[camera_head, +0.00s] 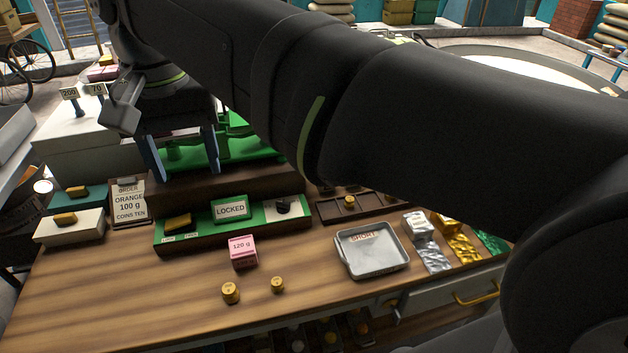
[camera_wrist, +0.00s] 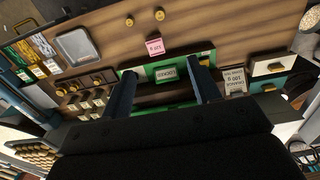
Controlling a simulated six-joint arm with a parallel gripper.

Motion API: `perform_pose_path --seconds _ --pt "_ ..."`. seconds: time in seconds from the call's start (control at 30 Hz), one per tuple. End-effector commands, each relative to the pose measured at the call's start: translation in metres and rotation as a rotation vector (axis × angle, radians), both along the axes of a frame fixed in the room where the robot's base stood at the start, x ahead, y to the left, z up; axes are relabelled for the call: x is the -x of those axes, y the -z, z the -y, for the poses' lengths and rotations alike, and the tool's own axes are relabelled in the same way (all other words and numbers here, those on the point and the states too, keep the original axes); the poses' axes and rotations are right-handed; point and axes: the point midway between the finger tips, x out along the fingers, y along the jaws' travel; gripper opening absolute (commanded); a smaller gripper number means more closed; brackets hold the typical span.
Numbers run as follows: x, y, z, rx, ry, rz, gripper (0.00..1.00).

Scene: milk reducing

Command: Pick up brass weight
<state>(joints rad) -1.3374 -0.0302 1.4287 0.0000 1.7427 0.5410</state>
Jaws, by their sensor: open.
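Two small brass weights stand on the wooden counter near its front, a larger left one (camera_head: 230,292) and a smaller right one (camera_head: 277,285). In the wrist view, which is turned around, the larger one (camera_wrist: 160,15) and the smaller one (camera_wrist: 129,21) are at the top. Another brass weight (camera_head: 349,202) sits in a dark slotted tray, partly hidden by my arm. My gripper (camera_head: 181,152) is open and empty, over the green scale behind the counter items, apart from all the weights. Its two fingers also show in the wrist view (camera_wrist: 163,68).
A pink 120 g block (camera_head: 243,251) stands behind the loose weights. A metal tray (camera_head: 372,253) marked SHORT lies to the right. A green LOCKED panel (camera_head: 231,208) and an order clipboard (camera_head: 129,200) are farther back. The front left counter is clear.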

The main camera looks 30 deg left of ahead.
Motion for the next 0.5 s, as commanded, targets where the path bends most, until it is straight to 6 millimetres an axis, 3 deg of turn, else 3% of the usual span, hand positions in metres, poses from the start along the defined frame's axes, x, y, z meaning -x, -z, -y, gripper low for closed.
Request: perform_pose_path --seconds 0.13,0.4,0.5 --pt "0.000 0.027 -0.003 0.005 -0.128 -0.002 0.56" --pt "0.001 0.110 -0.003 0.005 -0.563 -0.003 0.56" --pt "0.001 0.130 0.000 0.004 -0.674 -0.002 0.56"
